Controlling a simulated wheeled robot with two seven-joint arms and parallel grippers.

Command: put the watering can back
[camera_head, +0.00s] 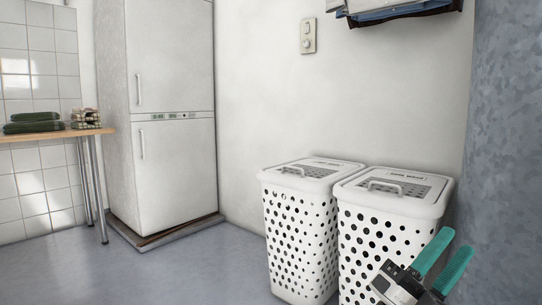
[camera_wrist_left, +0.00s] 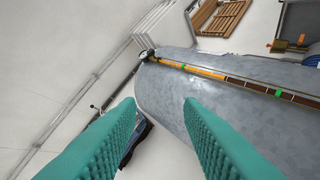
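No watering can shows in either view. My left gripper (camera_head: 457,242) is at the lower right of the head view, in front of the right laundry basket and the grey column. Its two teal fingers are apart with nothing between them. The same fingers fill the lower part of the left wrist view (camera_wrist_left: 160,102), with the grey metal surface beyond them. My right gripper is in neither view.
Two white lidded laundry baskets (camera_head: 300,225) (camera_head: 372,240) stand against the wall. A mottled grey column (camera_head: 505,130) is at the right. A white fridge (camera_head: 170,100) and a wooden table (camera_head: 50,134) with folded towels (camera_head: 35,122) stand left. Open floor (camera_head: 190,275) lies in front.

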